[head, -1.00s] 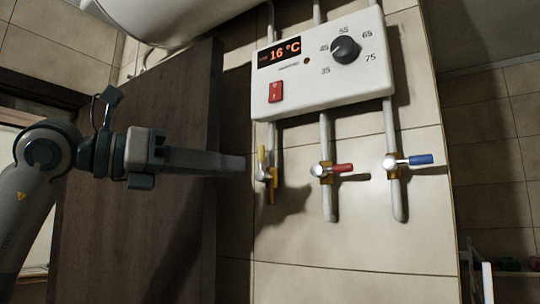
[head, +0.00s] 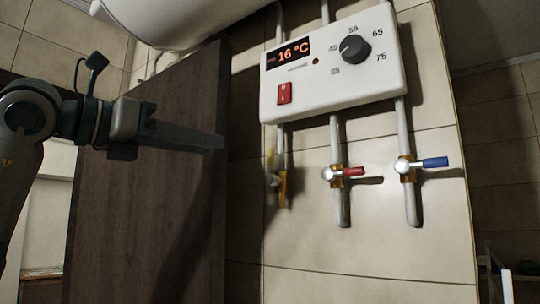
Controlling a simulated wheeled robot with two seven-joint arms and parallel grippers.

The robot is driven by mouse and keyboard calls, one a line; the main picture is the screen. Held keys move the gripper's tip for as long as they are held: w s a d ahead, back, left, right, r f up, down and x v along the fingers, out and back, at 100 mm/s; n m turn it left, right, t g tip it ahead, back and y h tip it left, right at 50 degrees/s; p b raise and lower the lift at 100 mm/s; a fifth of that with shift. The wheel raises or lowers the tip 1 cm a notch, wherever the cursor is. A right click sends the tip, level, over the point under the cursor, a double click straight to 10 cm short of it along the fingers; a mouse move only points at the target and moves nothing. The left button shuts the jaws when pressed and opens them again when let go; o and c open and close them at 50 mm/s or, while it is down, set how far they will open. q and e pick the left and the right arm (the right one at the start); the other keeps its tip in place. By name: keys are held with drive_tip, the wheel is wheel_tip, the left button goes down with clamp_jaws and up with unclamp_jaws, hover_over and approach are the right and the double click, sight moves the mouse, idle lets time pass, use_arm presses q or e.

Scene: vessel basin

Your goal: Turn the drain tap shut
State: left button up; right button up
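Three taps sit on pipes below the white control box. The left tap has a yellow handle (head: 270,159) that points up and looks slightly blurred. The middle tap has a red handle (head: 353,171) pointing right, and the right tap has a blue handle (head: 435,162) pointing right. No label shows which is the drain tap. My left gripper (head: 218,142) is left of the yellow-handled tap, a little higher in the picture and apart from it, pointing right. Its fingers show side-on as one bar, so their opening is hidden. My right gripper is not in view.
The white control box (head: 385,88) shows 16 °C and has a dial (head: 354,49) and a red switch (head: 284,93). A white tank (head: 180,20) hangs above. A dark wooden panel (head: 150,215) stands behind my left arm. The tiled wall below the taps is clear.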

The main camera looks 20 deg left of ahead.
sight(270, 174)
use_arm(q)
drive_tip(key=shift+p+x, duration=3.5)
drive_tip(key=shift+x, duration=4.6)
drive_tip(key=shift+d, duration=0.1)
clamp_jaws()
